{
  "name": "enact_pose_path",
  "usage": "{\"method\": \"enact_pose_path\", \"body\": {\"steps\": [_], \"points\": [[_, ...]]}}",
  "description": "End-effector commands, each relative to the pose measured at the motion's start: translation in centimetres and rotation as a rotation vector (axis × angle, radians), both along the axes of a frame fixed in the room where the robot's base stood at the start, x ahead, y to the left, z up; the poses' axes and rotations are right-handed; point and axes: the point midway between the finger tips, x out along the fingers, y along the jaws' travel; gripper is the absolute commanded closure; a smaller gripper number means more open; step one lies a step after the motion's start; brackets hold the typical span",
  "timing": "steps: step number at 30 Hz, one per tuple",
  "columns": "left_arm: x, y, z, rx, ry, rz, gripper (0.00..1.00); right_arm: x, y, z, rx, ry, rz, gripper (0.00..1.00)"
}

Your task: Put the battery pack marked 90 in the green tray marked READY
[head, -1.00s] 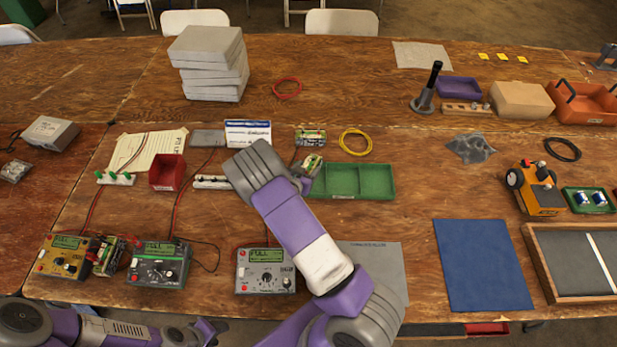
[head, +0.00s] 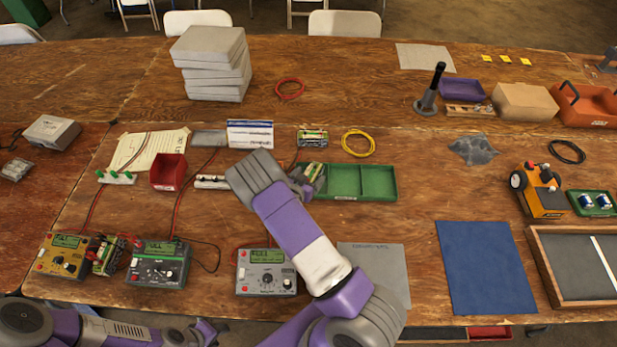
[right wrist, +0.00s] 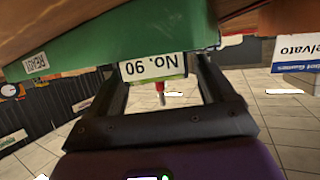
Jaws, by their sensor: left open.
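The battery pack (head: 314,172) marked 90 is at the left end of the green tray (head: 377,196). Its "No. 90" label (right wrist: 152,67) shows between the fingers in the right wrist view. The READY mark shows on the tray (right wrist: 90,50) there. My right gripper (head: 301,182) is shut on this pack; its fingertips are largely hidden by my arm in the head view. I cannot tell whether the pack touches the tray floor. The tray's other visible compartments are empty. My left gripper (head: 212,328) is open and empty at the lower left, near the table's front edge.
Another pack (head: 312,137) lies behind the tray. A further pack (head: 108,256) stands between the yellow charger (head: 63,257) and the dark charger (head: 159,264). A grey charger (head: 266,272) is in front. A red bin (head: 168,172) and yellow cable (head: 358,143) lie nearby.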

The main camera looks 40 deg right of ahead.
Motion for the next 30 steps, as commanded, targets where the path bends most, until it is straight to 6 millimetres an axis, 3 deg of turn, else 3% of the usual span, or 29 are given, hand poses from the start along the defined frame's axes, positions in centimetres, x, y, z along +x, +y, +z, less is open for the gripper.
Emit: {"method": "enact_pose_path", "body": {"steps": [8,21,30], "points": [[0.0,0.0,0.5,0.0,0.0,0.0,0.57,-0.1,0.3,0.6,0.001,0.0,0.001,0.17],[0.0,0.0,1.5,0.0,0.0,0.0,0.57,-3.8,7.6,4.0,0.001,0.0,0.004,0.17],[0.0,0.0,1.8,0.0,0.0,0.0,0.57,-5.1,9.8,4.9,0.0,0.0,0.001,0.17]]}}
